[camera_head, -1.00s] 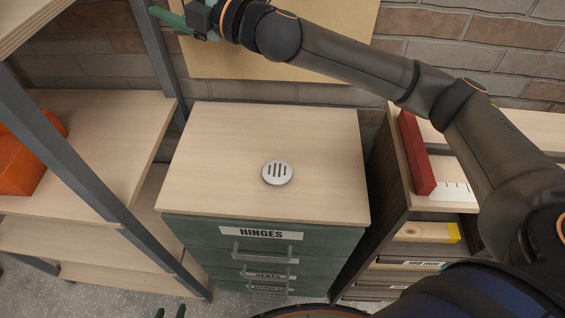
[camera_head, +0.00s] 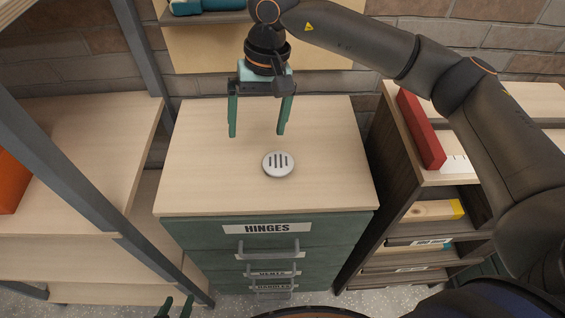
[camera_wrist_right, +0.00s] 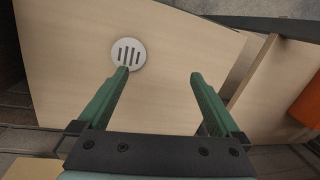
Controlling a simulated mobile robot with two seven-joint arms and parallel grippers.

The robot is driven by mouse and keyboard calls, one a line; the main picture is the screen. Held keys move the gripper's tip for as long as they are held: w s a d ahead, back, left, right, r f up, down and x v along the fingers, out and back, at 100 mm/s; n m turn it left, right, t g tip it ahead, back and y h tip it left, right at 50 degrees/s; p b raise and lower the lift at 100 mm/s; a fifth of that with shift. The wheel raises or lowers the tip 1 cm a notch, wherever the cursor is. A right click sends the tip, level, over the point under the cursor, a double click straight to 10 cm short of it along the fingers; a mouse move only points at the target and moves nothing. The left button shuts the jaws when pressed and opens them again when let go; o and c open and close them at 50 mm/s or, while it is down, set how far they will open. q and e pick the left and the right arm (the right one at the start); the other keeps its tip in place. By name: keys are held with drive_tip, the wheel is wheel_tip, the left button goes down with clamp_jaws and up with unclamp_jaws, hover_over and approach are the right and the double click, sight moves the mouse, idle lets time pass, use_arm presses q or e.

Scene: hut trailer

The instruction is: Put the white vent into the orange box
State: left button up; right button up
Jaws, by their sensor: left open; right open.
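The white vent (camera_head: 278,164) is a round disc with dark slots, lying flat on the wooden top of the drawer cabinet. My right gripper (camera_head: 257,133) is open and empty, its green fingers pointing down above the cabinet top, behind and left of the vent. In the right wrist view the vent (camera_wrist_right: 128,53) lies just beyond the left fingertip of the right gripper (camera_wrist_right: 160,73). The orange box (camera_head: 12,182) is on the shelf at the left, cut off by the frame; part of it shows in the wrist view (camera_wrist_right: 307,104).
The drawer cabinet (camera_head: 190,190) has green drawers, the top one labelled HINGES. A grey shelf post (camera_head: 75,165) stands between the cabinet and the orange box's shelf (camera_head: 100,110). A red block (camera_head: 421,130) lies on the right-hand shelf unit. The cabinet top is otherwise clear.

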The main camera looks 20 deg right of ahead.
drive_tip(key=d+h, duration=0.2)
drive_tip(key=d, duration=0.1)
hover_over(278, 160)
drive_tip(key=shift+n, duration=0.4)
wheel_tip(278, 160, down, 7)
drive_tip(key=shift+a+r+p, duration=0.1)
drive_tip(key=shift+r+p, duration=0.1)
drive_tip(key=shift+p, duration=0.2)
drive_tip(key=shift+f+p, duration=0.65)
drive_tip(key=shift+f, duration=2.45)
drive_tip(key=shift+c, duration=0.2)
